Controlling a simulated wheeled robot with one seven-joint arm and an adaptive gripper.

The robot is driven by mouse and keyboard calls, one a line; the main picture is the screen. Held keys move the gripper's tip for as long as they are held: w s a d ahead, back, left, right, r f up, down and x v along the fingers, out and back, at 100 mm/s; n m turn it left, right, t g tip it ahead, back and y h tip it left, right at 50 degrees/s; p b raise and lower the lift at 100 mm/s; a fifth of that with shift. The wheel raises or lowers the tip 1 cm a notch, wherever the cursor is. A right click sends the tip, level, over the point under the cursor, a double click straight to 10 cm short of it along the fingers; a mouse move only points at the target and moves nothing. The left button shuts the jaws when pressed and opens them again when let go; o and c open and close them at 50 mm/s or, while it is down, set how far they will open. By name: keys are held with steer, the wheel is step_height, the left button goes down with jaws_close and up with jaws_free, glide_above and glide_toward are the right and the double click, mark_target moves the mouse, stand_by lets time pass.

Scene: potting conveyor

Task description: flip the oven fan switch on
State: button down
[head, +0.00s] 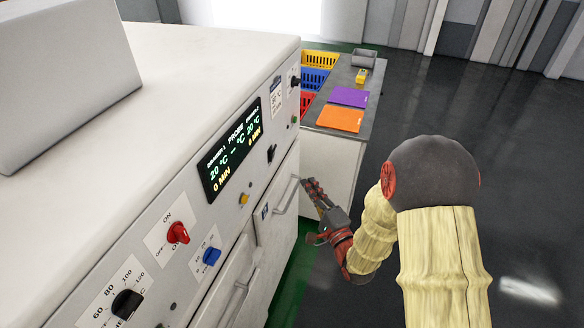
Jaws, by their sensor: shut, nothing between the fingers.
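The oven (160,180) is a white cabinet at the left with a slanted control panel. The panel has a red knob (178,233) on a plate marked ON, a blue knob (211,256), a black dial (126,304) with numbers and a small black switch (271,153) right of the lit display (232,150). The small labels are too small to read, so I cannot tell which one is the fan switch. My gripper (309,184) is shut and empty, in front of the panel's right part, beside a drawer handle, apart from the knobs.
Drawer handles (287,197) stick out below the panel. A grey counter (343,89) behind holds an orange board (340,117), a purple board (348,97) and a grey bin (364,58). The dark floor at right is clear.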

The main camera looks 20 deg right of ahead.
mark_target(272, 155)
steer(key=w+a+r+b, duration=0.1)
steer(key=w+a, duration=0.3)
steer(key=w, duration=0.8)
steer(key=shift+a+r+b, duration=0.35)
steer(key=shift+r, duration=0.15)
steer(key=shift+w+a+r+n+g+p, duration=0.2)
steer(key=shift+n+g+p, duration=0.25)
steer(key=shift+p, duration=0.25)
